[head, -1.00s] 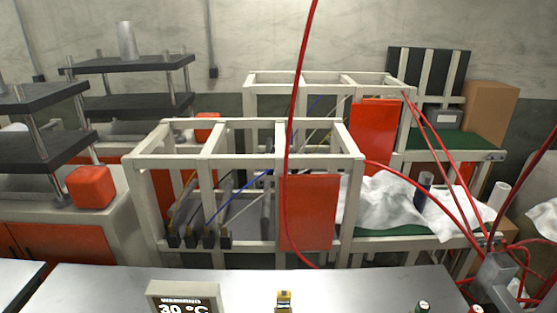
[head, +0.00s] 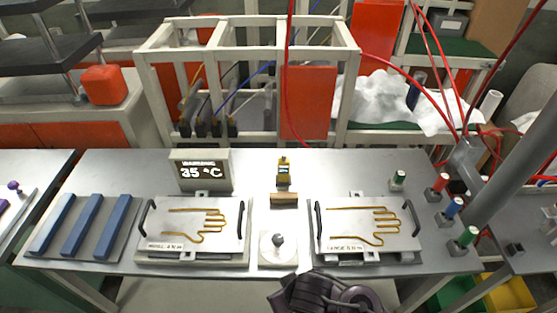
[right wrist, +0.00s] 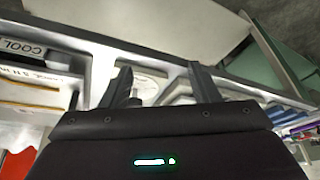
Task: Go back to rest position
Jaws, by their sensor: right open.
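My right gripper (right wrist: 158,72) shows in the right wrist view with its two dark fingers apart and nothing between them. Past the fingers are the table's edge and part of a plate with a gold outline. In the head view a dark part of my own arm shows at the bottom centre, in front of the table's near edge; its fingers cannot be made out there. My left gripper is not in view.
The metal table (head: 110,168) carries two hand-outline plates (head: 195,243) (head: 345,246), blue bars (head: 82,228), a display (head: 200,170) reading 35 °C, a round knob (head: 278,240) and coloured buttons (head: 452,207). A white frame (head: 151,80) and red cables (head: 289,70) stand behind.

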